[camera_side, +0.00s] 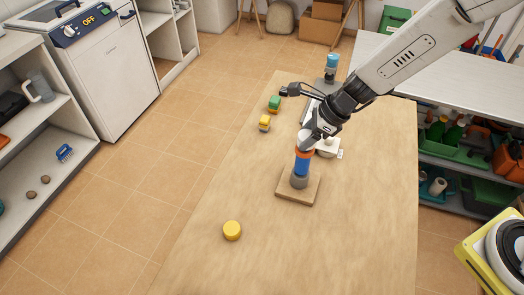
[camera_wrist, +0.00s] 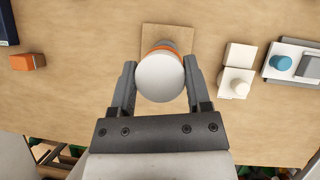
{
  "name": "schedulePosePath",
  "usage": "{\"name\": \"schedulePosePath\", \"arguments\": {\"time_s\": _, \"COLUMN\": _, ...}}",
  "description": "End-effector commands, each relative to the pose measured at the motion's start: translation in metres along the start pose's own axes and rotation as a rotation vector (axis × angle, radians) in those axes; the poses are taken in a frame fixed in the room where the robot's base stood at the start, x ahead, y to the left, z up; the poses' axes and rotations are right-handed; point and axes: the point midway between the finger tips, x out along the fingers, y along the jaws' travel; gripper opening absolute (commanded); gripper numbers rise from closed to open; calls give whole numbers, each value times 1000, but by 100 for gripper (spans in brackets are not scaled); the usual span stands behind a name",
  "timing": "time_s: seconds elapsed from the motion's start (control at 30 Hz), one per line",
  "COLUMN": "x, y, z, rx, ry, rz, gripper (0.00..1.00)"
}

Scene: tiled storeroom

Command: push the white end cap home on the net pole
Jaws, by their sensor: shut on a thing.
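The white end cap (camera_wrist: 160,78) is a round disc between the two dark fingers of my gripper (camera_wrist: 159,66) in the wrist view. My gripper is shut on it. In the side view my gripper (camera_side: 306,137) points down over the top of the net pole. The net pole (camera_side: 302,168) stands upright, blue with an orange band at the top and a grey foot, on a square wooden base (camera_side: 311,194). The orange band (camera_wrist: 168,45) shows just past the cap's far edge in the wrist view. The seam between cap and pole is hidden, so I cannot tell how deep the cap sits.
A white block piece (camera_side: 328,148) stands close behind the pole. A yellow round piece (camera_side: 232,230) lies at the front left of the table. Yellow (camera_side: 264,123) and green (camera_side: 274,103) pieces stand along the left edge. The table's front right is clear.

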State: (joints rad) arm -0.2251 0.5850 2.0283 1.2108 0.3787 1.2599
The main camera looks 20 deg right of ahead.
Motion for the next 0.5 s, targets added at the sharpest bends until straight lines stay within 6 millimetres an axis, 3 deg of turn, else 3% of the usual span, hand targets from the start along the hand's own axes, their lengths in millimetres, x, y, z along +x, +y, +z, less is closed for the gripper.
{"name": "schedulePosePath", "arguments": {"time_s": 0.5, "x": 8, "y": 0, "z": -5, "rx": -1, "ry": 0, "rz": 0, "gripper": 7}}
